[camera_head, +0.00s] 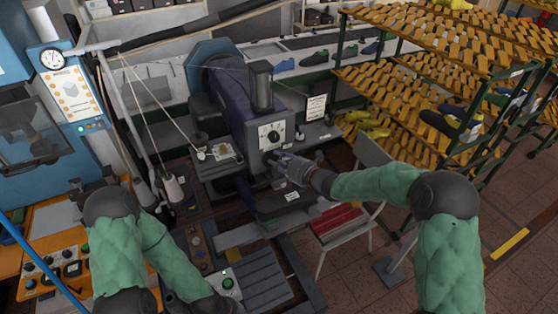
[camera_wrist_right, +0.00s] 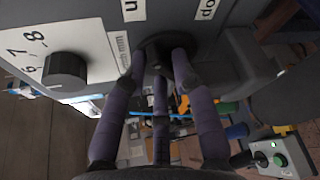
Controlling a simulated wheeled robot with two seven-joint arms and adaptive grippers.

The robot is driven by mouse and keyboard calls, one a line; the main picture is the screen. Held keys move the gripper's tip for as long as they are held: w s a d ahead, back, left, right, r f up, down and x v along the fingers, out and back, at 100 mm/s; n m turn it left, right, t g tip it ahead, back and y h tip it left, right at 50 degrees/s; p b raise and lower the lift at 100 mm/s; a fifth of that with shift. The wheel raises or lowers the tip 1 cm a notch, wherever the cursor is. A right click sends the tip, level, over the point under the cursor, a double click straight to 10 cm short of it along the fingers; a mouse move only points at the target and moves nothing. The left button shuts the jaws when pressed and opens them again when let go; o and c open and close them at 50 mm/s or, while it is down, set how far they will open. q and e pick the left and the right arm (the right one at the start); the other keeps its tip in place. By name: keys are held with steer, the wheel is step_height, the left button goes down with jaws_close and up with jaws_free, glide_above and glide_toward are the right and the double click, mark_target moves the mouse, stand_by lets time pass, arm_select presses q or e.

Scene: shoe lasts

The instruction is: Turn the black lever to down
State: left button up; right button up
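The black lever (camera_wrist_right: 158,66) sits on the grey machine front in the right wrist view, at a round dark hub between two white labels, partly cut off and reading "u" and "do". My fingers hide much of it, so I cannot tell its exact position. My right gripper (camera_wrist_right: 160,62) has its purple-grey fingers spread around the lever, with visible gaps between the fingertips. In the head view, the right gripper (camera_head: 277,158) is at the machine front, just below the dial plate, and covers the lever. My left arm reaches down to the bottom edge; its gripper is out of view.
A black dial (camera_wrist_right: 66,71) on a numbered white plate is beside the fingers; the plate also shows in the head view (camera_head: 271,136). A green-button box (camera_head: 227,283) stands lower down.

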jaws_close()
steer(key=shift+f+b, duration=0.2)
steer(key=shift+b, duration=0.4)
steer(key=m+b, duration=0.1)
steer(key=b, duration=0.1)
steer(key=m+y+b, duration=0.1)
steer(key=b, duration=0.1)
steer(key=shift+d+f, duration=0.15)
steer(key=shift+f, duration=0.1)
steer(key=shift+r+m+t+y+b, duration=0.1)
steer(key=shift+m+t+y+b, duration=0.2)
steer(key=shift+m+b, duration=0.4)
steer(key=shift+o, duration=1.3)
jaws_free()
steer(key=shift+d, duration=0.1)
steer(key=v, duration=1.2)
